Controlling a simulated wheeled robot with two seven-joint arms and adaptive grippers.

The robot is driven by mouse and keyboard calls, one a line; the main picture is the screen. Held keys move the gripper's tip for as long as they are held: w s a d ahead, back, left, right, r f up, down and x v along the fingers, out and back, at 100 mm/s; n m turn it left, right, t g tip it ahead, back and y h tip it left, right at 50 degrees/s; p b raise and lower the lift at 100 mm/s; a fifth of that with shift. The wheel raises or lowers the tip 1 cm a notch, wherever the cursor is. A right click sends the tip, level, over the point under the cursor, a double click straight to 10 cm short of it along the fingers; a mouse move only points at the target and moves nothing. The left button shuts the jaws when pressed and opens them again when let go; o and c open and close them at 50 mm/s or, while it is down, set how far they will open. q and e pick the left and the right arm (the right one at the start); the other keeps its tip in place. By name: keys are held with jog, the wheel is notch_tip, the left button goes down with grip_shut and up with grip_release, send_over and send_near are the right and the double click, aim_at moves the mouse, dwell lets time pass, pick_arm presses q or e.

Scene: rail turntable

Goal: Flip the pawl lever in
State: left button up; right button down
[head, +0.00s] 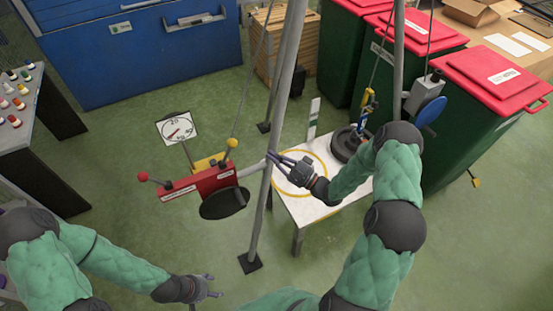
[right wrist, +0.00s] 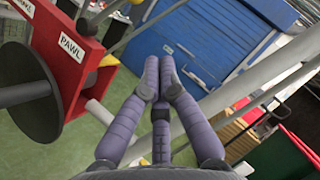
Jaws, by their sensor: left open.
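The red winch housing (head: 200,184) hangs on the tripod, with a dark round disc (head: 224,203) on its near side. A short lever with a yellow ball (head: 232,143) stands up at its right end, above a small white label. A lever with a red ball (head: 143,176) sticks out at the left end. In the right wrist view the housing (right wrist: 68,50) bears a PAWL label; the lever's ball is not clear there. My right gripper (head: 270,156) is right of the housing, apart from the yellow ball; its fingertips (right wrist: 159,60) look close together and nothing shows between them. My left gripper (head: 215,285) is open and empty, low in front.
A grey tripod leg (head: 276,125) passes close by my right gripper. A dial board (head: 178,131) is behind the housing. Green bins with red lids (head: 492,77) stand at right.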

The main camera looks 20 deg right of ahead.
aim_at(227, 153)
jog(key=w+a+r, duration=0.3)
jog(key=w+a, duration=0.2)
jog(key=a, duration=0.2)
jog(key=shift+w+r+b, duration=0.15)
jog(key=shift+w+b, duration=0.05)
jog(key=shift+b, duration=0.2)
jog(key=shift+a+r+n+g+p, duration=0.2)
jog(key=shift+r+n+g+p, duration=0.15)
jog(key=shift+n+p, duration=0.1)
